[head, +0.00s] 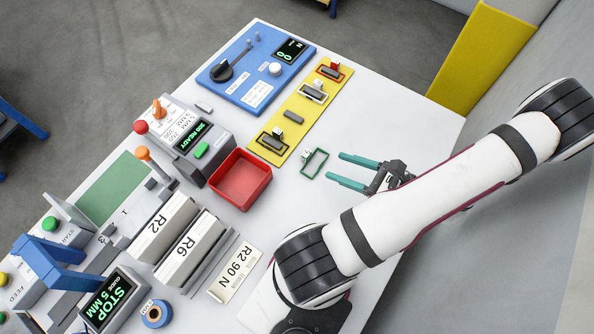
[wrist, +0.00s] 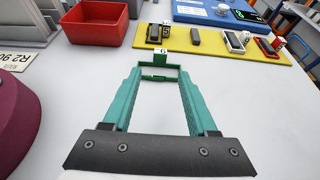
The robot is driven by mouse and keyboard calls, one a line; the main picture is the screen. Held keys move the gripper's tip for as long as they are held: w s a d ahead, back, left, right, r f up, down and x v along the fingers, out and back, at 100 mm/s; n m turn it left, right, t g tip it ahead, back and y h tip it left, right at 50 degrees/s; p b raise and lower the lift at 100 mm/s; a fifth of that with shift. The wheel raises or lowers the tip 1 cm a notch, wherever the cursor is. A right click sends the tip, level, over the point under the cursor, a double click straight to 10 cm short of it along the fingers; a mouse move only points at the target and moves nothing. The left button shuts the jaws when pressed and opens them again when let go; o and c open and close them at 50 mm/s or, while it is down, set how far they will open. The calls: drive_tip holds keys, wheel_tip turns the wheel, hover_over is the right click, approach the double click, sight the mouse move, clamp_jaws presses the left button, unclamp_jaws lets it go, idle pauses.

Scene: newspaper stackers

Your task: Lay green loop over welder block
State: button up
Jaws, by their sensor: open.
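The green loop (head: 322,167) is a small rectangular frame with a white tag, lying on the white table just beyond my gripper (head: 337,168). In the wrist view the loop (wrist: 160,67) shows at my fingertips (wrist: 159,76), its tag at the far side. My gripper's teal fingers are open, with nothing held; contact with the loop cannot be told. A bare grey block (head: 293,117) sits on the yellow board (head: 280,130) between loop-ringed blocks, and also in the wrist view (wrist: 195,37). Lettering naming the welder block is not readable.
Other blocks carry a black loop (head: 261,142), a white loop (head: 303,94) and a red loop (head: 345,73). A red bin (head: 240,198) stands left of the green loop. A blue panel (head: 222,90) lies beyond the board. The table between loop and board is clear.

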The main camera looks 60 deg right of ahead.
drive_tip(key=w+a+r+n+g+y, duration=0.85)
drive_tip(key=w+a+r+n, duration=0.35)
drive_tip(key=a+n, duration=0.3)
drive_tip(key=s+a+r+n+g+h, duration=0.2)
drive_tip(key=a+r+n+h, duration=0.1)
drive_tip(key=a+n, duration=0.3)
drive_tip(key=s+a+r+n+g+h, duration=0.2)
drive_tip(key=a+r+n+g+h, duration=0.1)
drive_tip(key=a+n, duration=0.3)
drive_tip(key=shift+s+r+n+g, duration=0.2)
drive_tip(key=shift+s+n+g, duration=0.15)
drive_tip(key=shift+n, duration=0.75)
drive_tip(key=shift+s+a+r+n+h, duration=0.2)
drive_tip(key=shift+s+n+h, duration=0.2)
drive_tip(key=shift+n, duration=0.2)
